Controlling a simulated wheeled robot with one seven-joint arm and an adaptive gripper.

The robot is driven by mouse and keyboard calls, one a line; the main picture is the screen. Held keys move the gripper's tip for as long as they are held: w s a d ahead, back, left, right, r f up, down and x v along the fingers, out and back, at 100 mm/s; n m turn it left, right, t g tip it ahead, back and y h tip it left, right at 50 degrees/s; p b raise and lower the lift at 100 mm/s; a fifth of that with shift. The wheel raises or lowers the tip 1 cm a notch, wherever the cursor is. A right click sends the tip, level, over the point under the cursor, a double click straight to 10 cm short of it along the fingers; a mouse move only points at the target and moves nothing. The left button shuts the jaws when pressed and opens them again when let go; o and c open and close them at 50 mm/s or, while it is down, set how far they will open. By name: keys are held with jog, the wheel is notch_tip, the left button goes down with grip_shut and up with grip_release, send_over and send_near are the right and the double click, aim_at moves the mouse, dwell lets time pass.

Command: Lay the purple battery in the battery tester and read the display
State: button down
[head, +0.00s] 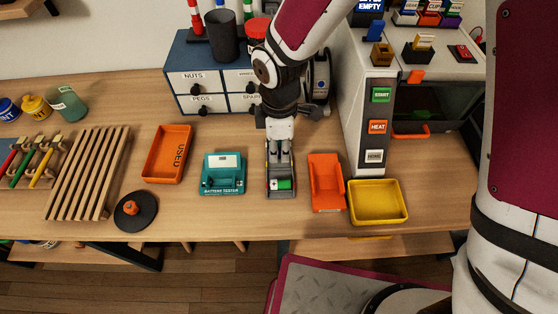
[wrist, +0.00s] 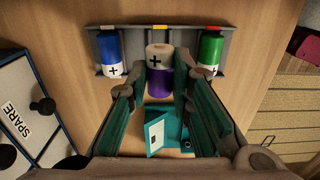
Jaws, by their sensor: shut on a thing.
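My gripper (head: 280,168) points down at the grey battery holder (head: 270,195), in front of the drawer unit. In the wrist view its fingers are either side of the purple battery (wrist: 158,82), which has a pale upper half with a plus mark, and they are shut on it. It is in line with the holder's middle place; I cannot tell whether it is clear of the holder.
An orange tray (head: 180,138) marked USED lies left of the tester. An orange bin (head: 326,168) and a yellow tray (head: 378,216) are right of the holder. A black round item with an orange knob (head: 134,210) is near the front edge. The drawer unit (head: 213,98) stands behind.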

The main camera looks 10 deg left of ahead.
jog(key=shift+r+p, duration=0.7)
jog(key=shift+r, duration=0.75)
jog(key=shift+a, duration=0.1)
